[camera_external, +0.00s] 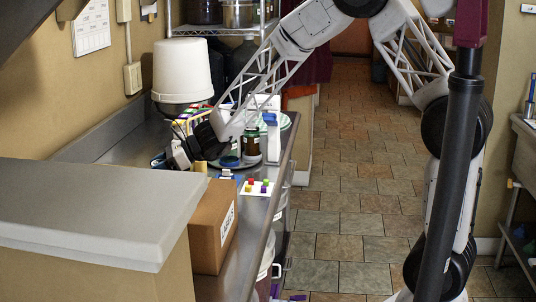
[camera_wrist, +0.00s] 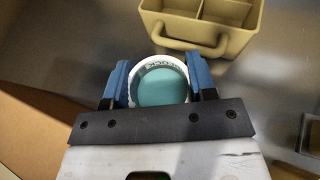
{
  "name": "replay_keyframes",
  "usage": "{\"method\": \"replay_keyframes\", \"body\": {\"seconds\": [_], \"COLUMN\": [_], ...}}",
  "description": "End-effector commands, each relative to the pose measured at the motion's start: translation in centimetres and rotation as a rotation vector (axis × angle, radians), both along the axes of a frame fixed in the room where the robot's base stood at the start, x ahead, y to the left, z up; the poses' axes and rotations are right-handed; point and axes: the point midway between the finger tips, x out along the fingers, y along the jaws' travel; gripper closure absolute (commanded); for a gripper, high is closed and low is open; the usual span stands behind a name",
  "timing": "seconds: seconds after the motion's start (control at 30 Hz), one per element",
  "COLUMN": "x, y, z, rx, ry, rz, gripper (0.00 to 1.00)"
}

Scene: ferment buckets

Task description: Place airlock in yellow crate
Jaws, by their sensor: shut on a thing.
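In the wrist view my gripper (camera_wrist: 160,65) has its two blue fingers closed on the sides of a round thing (camera_wrist: 158,88) with a white, marked rim and a teal middle. From this angle I cannot tell for sure that it is the airlock. A dull yellow crate (camera_wrist: 214,49) with a front handle and divided compartments stands ahead at the top of the wrist view, apart from the held thing. In the external view my gripper (camera_external: 160,160) is low over the counter's left part; its grasp is too small to make out there.
The metal counter (camera_external: 262,205) bears a cardboard box (camera_external: 213,228), a white card with colored blocks (camera_external: 258,187), a jar (camera_external: 251,148) and a large white bucket (camera_external: 182,71). The wall closes the left side. Bare metal shows between the held thing and the crate.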

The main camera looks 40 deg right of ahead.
Motion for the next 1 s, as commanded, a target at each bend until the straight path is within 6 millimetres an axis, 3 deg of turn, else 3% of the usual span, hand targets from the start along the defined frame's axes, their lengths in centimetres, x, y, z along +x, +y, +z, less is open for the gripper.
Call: {"method": "replay_keyframes", "body": {"seconds": [0.2, 0.4, 1.0], "x": [2.3, 3.3, 3.9], "y": [5.5, 8.3, 9.0], "z": [0.0, 0.0, 0.0], "rx": [0.003, 0.004, 0.005], "ry": [0.0, 0.003, 0.003], "rz": [0.0, -0.005, -0.007], "gripper": [0.72, 0.72, 0.72]}}
